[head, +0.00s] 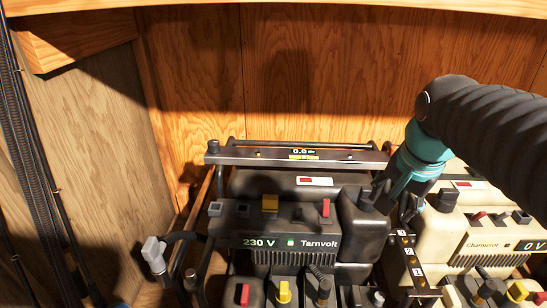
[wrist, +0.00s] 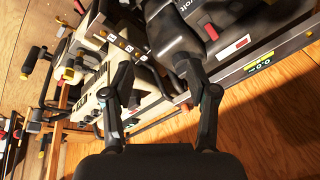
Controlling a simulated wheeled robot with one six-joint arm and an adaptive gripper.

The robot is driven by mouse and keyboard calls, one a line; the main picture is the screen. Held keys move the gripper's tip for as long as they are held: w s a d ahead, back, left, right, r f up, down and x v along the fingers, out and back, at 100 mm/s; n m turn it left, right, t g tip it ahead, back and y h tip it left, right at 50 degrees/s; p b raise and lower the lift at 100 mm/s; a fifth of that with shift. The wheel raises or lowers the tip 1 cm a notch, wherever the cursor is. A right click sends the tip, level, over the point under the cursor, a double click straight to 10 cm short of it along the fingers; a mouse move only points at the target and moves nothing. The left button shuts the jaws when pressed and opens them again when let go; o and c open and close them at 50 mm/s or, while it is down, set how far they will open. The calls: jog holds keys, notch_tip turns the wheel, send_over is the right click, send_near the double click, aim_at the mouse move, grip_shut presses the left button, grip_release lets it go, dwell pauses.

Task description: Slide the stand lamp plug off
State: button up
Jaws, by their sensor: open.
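No label marks a stand lamp plug, and I cannot tell for sure which part it is. A pale grey plug-like piece (head: 153,250) with a dark cable sticks out at the left of the black Tarnvolt unit (head: 320,262). My gripper (head: 384,188) is at the right end of this unit, above its bulky dark block (head: 362,226) and near the gap to the cream unit. In the wrist view my gripper (wrist: 157,70) has its two fingers spread, with nothing clearly held between them. My arm and fingers hide part of the gap.
The cream Charnerot unit (head: 490,240) stands close on the right, showing 0 V. A metal frame bar (head: 285,156) with a 0.0 display crosses behind the black unit. A numbered strip (head: 408,258) runs between the units. Wooden walls close the back and left; rods stand at left.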

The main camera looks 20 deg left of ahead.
jog(key=w+a+m+g, duration=0.1)
jog(key=w+a+m, duration=0.2)
jog(key=w+a, duration=0.5)
jog(key=m+g, duration=0.3)
jog(key=m, duration=0.4)
send_over(270, 197)
notch_tip(270, 197, down, 8)
jog(key=shift+h, duration=0.4)
notch_tip(270, 197, down, 14)
jog(key=shift+r+b, duration=0.2)
jog(key=shift+b, duration=0.4)
jog(key=shift+c, duration=0.2)
grip_shut()
